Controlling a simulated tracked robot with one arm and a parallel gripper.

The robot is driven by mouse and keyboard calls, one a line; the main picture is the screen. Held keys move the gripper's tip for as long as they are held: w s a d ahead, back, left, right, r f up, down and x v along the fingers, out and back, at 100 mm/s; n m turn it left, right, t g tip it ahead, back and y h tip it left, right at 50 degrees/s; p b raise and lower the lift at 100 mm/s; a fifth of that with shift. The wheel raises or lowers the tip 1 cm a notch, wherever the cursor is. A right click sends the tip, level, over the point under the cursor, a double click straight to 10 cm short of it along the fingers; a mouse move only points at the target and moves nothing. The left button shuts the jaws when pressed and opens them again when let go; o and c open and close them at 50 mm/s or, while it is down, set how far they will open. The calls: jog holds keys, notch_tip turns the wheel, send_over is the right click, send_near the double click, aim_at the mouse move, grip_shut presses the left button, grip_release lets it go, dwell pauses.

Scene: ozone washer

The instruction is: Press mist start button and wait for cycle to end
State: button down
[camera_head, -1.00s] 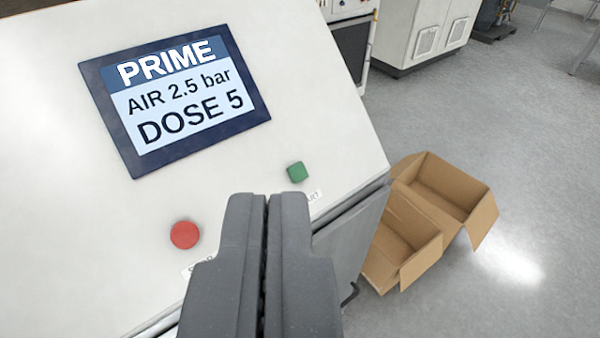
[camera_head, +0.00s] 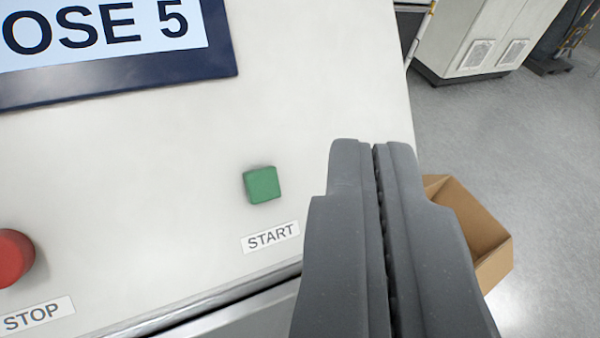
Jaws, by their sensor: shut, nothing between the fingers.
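The green square start button (camera_head: 262,185) sits on the sloped white panel (camera_head: 150,180), above a label (camera_head: 270,236) reading START. My gripper (camera_head: 373,148) is shut and empty. Its fingertips are to the right of the green button in the picture and slightly higher, apart from it. A dark-framed display (camera_head: 110,45) at the upper left is partly cut off and shows "OSE 5".
A red round button (camera_head: 12,257) with a STOP label (camera_head: 38,313) is at the left edge. An open cardboard box (camera_head: 480,230) stands on the grey floor to the right, partly behind my gripper. A white cabinet (camera_head: 470,45) is at the back.

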aim_at(275, 173)
jog(key=w+f+p, duration=0.2)
jog(key=w+f, duration=0.1)
jog(key=f, duration=0.3)
jog(key=shift+w+d+f+n+y, duration=0.2)
jog(key=shift+d+f+n+y, duration=0.05)
jog(key=shift+d+n+y, duration=0.15)
jog(key=shift+a+f, duration=0.1)
jog(key=w+a+f, duration=0.2)
jog(key=w+f, duration=0.1)
jog(key=w+a+f+b, duration=0.1)
jog(key=f, duration=0.1)
jog(key=shift+w+f, duration=0.2)
jog(key=shift+w+a+f, duration=0.25)
jog(key=shift+w+f, duration=0.05)
jog(key=shift+w, duration=0.05)
jog(key=shift+f, duration=0.1)
dwell(1.7)
jog(key=shift+w+a+f+b, duration=0.15)
jog(key=shift+w+b, duration=0.1)
jog(key=shift+b, duration=0.05)
jog(key=shift+w+a+f, duration=0.2)
jog(key=shift+w+f, duration=0.05)
jog(key=shift+f, duration=0.1)
dwell(1.0)
dwell(0.3)
jog(key=shift+s+d+r, duration=0.4)
jog(key=shift+s+r, duration=0.15)
jog(key=shift+r, duration=0.05)
